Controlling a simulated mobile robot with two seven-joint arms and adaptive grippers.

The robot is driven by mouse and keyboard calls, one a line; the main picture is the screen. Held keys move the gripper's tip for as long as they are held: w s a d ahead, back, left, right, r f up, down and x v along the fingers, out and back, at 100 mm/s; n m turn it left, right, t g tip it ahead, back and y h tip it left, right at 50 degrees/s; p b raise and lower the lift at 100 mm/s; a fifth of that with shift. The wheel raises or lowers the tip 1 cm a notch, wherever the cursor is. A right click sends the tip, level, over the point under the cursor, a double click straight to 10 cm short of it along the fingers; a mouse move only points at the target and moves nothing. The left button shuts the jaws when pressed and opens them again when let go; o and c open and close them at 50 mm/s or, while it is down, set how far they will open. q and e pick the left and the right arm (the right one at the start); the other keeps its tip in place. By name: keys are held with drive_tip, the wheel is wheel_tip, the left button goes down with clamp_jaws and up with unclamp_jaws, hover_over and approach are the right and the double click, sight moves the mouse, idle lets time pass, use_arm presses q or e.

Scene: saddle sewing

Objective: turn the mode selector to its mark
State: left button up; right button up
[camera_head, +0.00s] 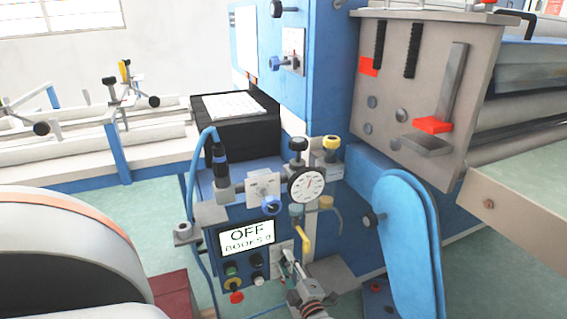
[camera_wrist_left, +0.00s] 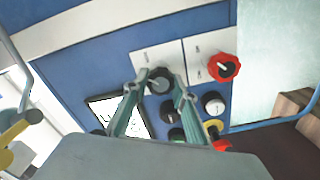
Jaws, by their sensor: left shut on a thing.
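The mode selector is a dark round knob (camera_wrist_left: 158,80) on a pale plate (camera_wrist_left: 147,58) beside the display, seen in the left wrist view. My left gripper (camera_wrist_left: 159,88) has its two green-grey fingers closed on either side of this knob. In the head view, my left gripper (camera_head: 288,262) reaches up from the bottom to the pale selector plate (camera_head: 277,247), right of the display. The gripper hides most of the knob there. Small marks on the plate are too faint to read, and I cannot tell where the knob points. My right gripper is not in view.
The display (camera_head: 247,235) reads OFF and BOOKS 0. Several buttons sit below it, including a green one (camera_head: 231,270) and a red one (camera_head: 236,297). A red knob (camera_wrist_left: 223,68) is close beside the selector. A yellow lever (camera_head: 305,240) and a gauge (camera_head: 306,184) are above the gripper.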

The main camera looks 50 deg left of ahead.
use_arm(q)
drive_tip(key=shift+m, duration=1.1)
drive_tip(key=shift+p, duration=0.3)
drive_tip(key=o, duration=1.1)
drive_tip(key=shift+d, duration=0.1)
